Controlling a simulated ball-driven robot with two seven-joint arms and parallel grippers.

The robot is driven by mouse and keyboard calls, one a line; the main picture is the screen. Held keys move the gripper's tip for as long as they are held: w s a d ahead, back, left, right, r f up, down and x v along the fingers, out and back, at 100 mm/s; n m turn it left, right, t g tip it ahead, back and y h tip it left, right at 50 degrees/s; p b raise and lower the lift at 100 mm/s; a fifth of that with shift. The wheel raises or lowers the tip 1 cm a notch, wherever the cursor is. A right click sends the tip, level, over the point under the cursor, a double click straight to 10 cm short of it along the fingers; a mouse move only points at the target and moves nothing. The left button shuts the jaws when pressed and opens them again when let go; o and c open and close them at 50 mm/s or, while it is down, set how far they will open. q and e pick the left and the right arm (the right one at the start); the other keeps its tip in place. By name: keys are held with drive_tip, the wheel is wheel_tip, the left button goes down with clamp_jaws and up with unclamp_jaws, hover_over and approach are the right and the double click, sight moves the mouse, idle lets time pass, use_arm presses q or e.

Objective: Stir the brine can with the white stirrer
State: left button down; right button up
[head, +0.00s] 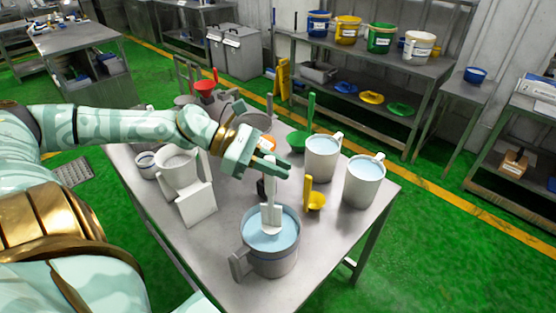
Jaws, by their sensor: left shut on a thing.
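A grey metal can (276,262) stands at the table's front, filled near the rim with light blue liquid. I see no label on it, so I cannot tell by a label whether it is the brine can. The white stirrer (270,192) stands upright over this can, its lower end in or at the liquid. My left gripper (270,166) is shut on the upper part of the white stirrer. Its fingers hide the stirrer's top. My right gripper is not in view.
Two white cans (322,160) with blue liquid stand behind, to the right. A yellow ladle (315,202) and a green scoop (299,140) stand near them. A white container (181,170) and white block are left of the can. The table's front right corner is clear.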

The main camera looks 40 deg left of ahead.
use_arm(q)
wheel_tip(320, 180, down, 12)
drive_tip(key=b, duration=0.6)
drive_tip(key=shift+w+a+r, duration=0.1)
drive_tip(key=shift+w+r, duration=0.05)
drive_tip(key=shift+r, duration=0.1)
drive_tip(key=shift+f+b, duration=0.5)
drive_tip(key=shift+f, duration=0.5)
